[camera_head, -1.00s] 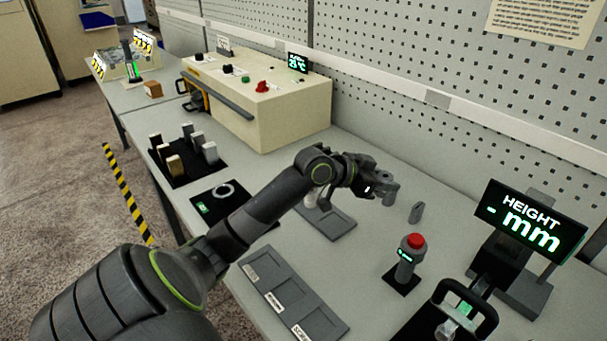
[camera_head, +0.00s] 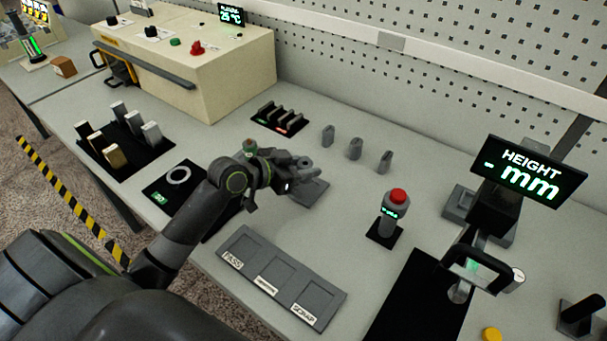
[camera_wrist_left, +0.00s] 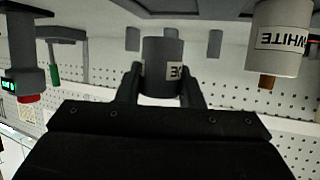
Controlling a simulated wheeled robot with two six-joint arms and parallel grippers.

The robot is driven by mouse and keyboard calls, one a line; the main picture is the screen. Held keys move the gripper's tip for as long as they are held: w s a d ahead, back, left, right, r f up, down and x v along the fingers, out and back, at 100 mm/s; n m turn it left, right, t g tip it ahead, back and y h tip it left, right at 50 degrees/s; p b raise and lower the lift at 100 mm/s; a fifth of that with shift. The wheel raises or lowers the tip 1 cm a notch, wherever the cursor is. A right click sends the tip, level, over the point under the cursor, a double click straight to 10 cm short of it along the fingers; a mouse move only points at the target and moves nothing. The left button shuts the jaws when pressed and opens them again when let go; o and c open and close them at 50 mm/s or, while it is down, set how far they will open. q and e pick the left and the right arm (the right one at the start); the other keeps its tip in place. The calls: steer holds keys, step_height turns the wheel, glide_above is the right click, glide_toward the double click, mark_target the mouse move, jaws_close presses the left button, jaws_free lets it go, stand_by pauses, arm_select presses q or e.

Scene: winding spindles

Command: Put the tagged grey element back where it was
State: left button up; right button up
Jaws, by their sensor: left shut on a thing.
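My left gripper (camera_head: 303,167) is shut on the tagged grey element. In the left wrist view, this grey cylinder (camera_wrist_left: 163,52) sits between the two fingers, with a pale label partly hidden at its lower right. The held element is hard to separate from the fingers in the head view. The gripper is over a grey tray (camera_head: 312,194), left of a row of three small grey pegs (camera_head: 354,149). A white cylinder labelled WHITE (camera_wrist_left: 278,40) appears right of the held element in the left wrist view, apart from it. My right gripper is not in view.
A red-topped button post (camera_head: 391,213) stands right of the gripper, near the height gauge (camera_head: 490,210). A labelled three-bay tray (camera_head: 281,278) lies in front. A black slotted rack (camera_head: 279,119) is behind, by the beige oven (camera_head: 200,65). A block stand (camera_head: 118,145) is left.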

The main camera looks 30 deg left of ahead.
arm_select(q)
step_height(320, 180, down, 3)
steer(key=shift+r, duration=0.1)
steer(key=shift+f, duration=0.3)
steer(key=o, duration=1.1)
steer(key=shift+r, duration=0.1)
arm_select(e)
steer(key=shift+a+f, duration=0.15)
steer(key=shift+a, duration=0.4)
arm_select(q)
steer(key=shift+r, duration=0.1)
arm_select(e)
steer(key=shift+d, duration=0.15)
arm_select(q)
steer(key=shift+s+a+r, duration=0.1)
steer(key=v, duration=1)
steer(key=shift+b, duration=0.3)
steer(key=shift+v, duration=0.8)
steer(key=shift+r, duration=0.1)
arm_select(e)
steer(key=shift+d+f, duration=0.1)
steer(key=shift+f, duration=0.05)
